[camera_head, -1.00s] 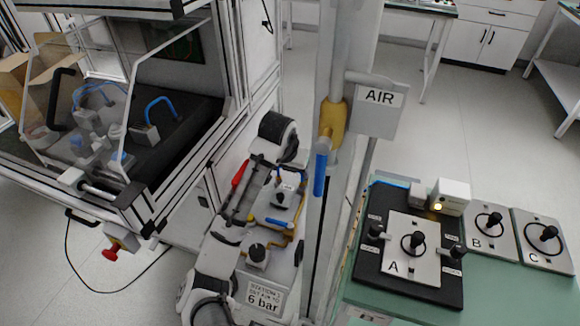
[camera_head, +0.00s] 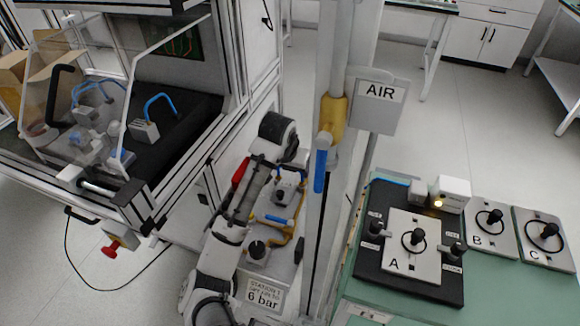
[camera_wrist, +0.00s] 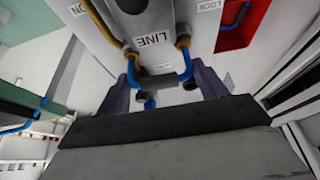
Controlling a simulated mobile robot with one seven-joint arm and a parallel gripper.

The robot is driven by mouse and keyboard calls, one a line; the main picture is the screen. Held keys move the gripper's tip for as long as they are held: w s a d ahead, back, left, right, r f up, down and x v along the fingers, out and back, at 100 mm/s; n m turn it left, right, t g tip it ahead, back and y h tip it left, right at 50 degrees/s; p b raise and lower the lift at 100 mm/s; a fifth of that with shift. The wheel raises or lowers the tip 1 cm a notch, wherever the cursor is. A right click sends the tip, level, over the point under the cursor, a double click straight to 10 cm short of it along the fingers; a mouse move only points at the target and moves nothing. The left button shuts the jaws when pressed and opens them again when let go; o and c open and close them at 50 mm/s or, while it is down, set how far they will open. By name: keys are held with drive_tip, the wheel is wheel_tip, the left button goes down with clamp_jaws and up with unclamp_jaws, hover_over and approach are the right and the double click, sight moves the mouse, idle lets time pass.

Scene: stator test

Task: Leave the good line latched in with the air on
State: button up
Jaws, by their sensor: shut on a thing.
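In the wrist view, my gripper (camera_wrist: 164,76) has its two fingers on either side of a grey bar (camera_wrist: 158,82) that spans a blue U-shaped line (camera_wrist: 186,68). It is shut on this line. Brass-coloured fittings (camera_wrist: 183,42) stand at the line's ends, by a panel marked LINE (camera_wrist: 153,39); I cannot tell whether they are latched. A label reading LOCK is partly cut off. In the head view, the AIR sign (camera_head: 380,92) hangs beside a yellow valve (camera_head: 332,114) with a blue lever (camera_head: 320,171) pointing down. My gripper's grip is not clear there.
A station plate reads 6 bar (camera_head: 262,296). A glass-fronted cabinet (camera_head: 75,120) at left holds blue loops on grey blocks. A green bench (camera_head: 515,290) at right carries plates A (camera_head: 412,262), B and C. A red tray (camera_wrist: 245,22) shows in the wrist view.

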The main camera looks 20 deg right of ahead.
drive_tip(key=o, duration=1)
drive_tip(key=shift+f, duration=0.1)
drive_tip(key=shift+o, duration=0.2)
drive_tip(key=p+v, duration=0.1)
drive_tip(key=v, duration=1.2)
drive_tip(key=shift+r, duration=0.4)
